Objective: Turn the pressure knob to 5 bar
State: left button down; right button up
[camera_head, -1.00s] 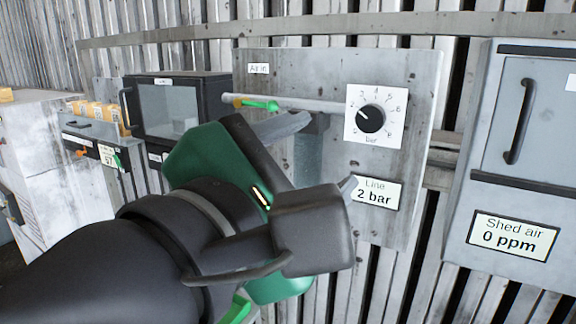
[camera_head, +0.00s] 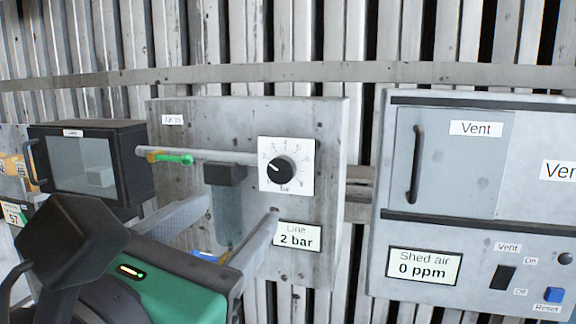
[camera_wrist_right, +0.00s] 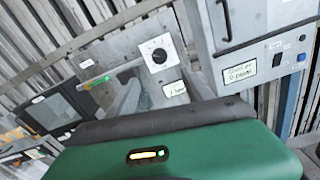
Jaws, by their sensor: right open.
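The pressure knob (camera_head: 281,170) is a round black dial with a white pointer on a white scale plate marked "bar". Its pointer is toward the left side of the scale, near the low numbers. The display below (camera_head: 297,237) reads "Line 2 bar". My right gripper (camera_head: 240,212) is open and empty, below and left of the knob, with its fingers apart and not touching it. In the right wrist view the knob (camera_wrist_right: 159,55) shows beyond the gripper, above its fingers (camera_wrist_right: 160,92). My left gripper is not in view.
The grey panel (camera_head: 325,130) carries a pipe with a green-handled valve (camera_head: 174,159) and a dark-topped filter bowl (camera_head: 224,175). A black windowed box (camera_head: 88,160) is at left. A grey vent cabinet (camera_head: 476,230) with a handle and switches is at right.

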jog(key=p, duration=0.7)
send_near(279, 172)
jog(key=x, duration=0.8)
jog(key=shift+w+d+r, duration=0.1)
jog(key=shift+w+r, duration=0.1)
jog(key=shift+w, duration=0.2)
jog(key=shift+w+d+f, duration=0.15)
jog(key=shift+w, duration=0.2)
jog(key=c, duration=0.4)
grip_shut()
